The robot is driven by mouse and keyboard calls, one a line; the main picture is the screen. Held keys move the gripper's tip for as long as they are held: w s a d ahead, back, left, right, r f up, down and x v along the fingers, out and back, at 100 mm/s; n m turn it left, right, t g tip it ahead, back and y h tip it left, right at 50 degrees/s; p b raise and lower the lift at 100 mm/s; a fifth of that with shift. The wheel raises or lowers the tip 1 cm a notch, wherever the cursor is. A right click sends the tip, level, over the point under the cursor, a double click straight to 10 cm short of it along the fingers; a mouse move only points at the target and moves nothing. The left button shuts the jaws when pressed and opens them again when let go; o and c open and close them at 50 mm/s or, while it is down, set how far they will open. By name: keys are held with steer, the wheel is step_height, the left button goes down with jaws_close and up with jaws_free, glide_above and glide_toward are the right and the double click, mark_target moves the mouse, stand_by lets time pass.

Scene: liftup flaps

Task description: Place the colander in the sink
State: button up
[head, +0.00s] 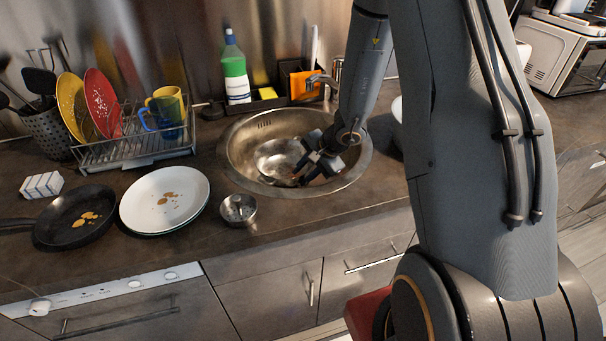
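A round metal bowl-shaped vessel (278,156), which looks like the colander, is inside the round steel sink (240,172). Holes in it are too small to make out. My gripper (302,172) points down into the sink at the vessel's right side. Its dark fingers overlap the vessel's right edge in the head view. I cannot tell whether they touch it, grip it or stand apart from it.
A small metal bowl (238,209), white plates (163,200) and a dark pan (76,217) stand left of the sink. A microwave (563,55) is at the far right.

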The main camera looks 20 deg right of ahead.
steer(key=shift+r, duration=0.15)
steer(key=shift+r+p, duration=0.25)
steer(key=shift+p, duration=0.2)
steer(key=v, duration=1.1)
steer(key=shift+s+d+r, duration=0.15)
steer(key=shift+s+r, duration=0.05)
steer(key=shift+r, duration=0.1)
steer(key=shift+r, duration=0.1)
